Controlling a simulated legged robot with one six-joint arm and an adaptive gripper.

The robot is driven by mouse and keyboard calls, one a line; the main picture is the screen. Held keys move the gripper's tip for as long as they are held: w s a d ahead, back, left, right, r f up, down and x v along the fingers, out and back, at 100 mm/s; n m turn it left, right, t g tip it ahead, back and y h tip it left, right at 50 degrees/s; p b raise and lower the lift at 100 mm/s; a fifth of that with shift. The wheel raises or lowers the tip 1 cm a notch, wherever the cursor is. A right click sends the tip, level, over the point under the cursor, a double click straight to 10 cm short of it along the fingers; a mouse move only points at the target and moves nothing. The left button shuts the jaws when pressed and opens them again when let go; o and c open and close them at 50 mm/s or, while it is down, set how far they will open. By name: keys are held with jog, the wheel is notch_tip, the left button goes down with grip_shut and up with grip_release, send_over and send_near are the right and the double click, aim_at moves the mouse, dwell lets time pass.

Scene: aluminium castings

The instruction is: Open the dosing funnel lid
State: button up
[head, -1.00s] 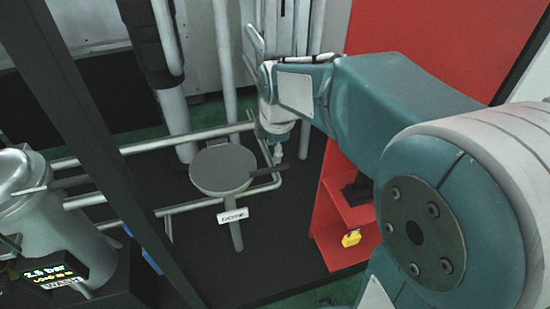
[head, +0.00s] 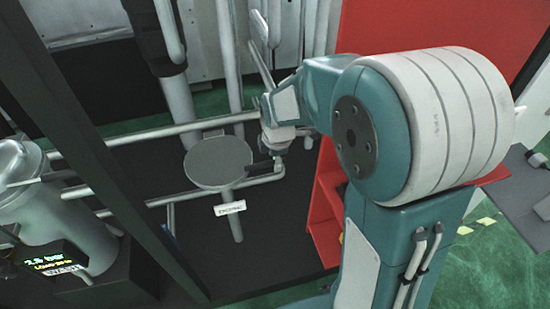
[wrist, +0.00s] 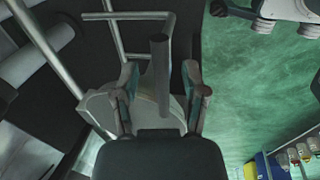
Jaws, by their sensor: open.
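The dosing funnel lid (head: 218,162) is a round grey disc lying flat on top of the funnel in the head view, apparently closed. A dark bar handle (head: 258,166) sticks out from its right side. My gripper (head: 278,160) is at the outer end of this handle. In the wrist view, my gripper (wrist: 160,88) has its two fingers apart, with the dark handle (wrist: 161,62) running between them. Gaps show on both sides, so the fingers do not appear to clamp it. Part of the pale lid (wrist: 100,107) shows behind the left finger.
Metal rails (head: 160,134) run around the funnel, and a vertical pipe (head: 229,60) stands behind it. A white label plate (head: 230,207) is on the front. A red cabinet (head: 325,215) stands to the right, and a pressure vessel with a display (head: 52,262) to the left.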

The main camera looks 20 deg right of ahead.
jog(key=shift+a+f, duration=0.15)
jog(key=shift+a, duration=1.15)
jog(key=shift+c, duration=1.3)
jog(key=c, duration=0.5)
jog(key=shift+d, duration=0.65)
grip_shut()
jog(key=shift+r, duration=0.2)
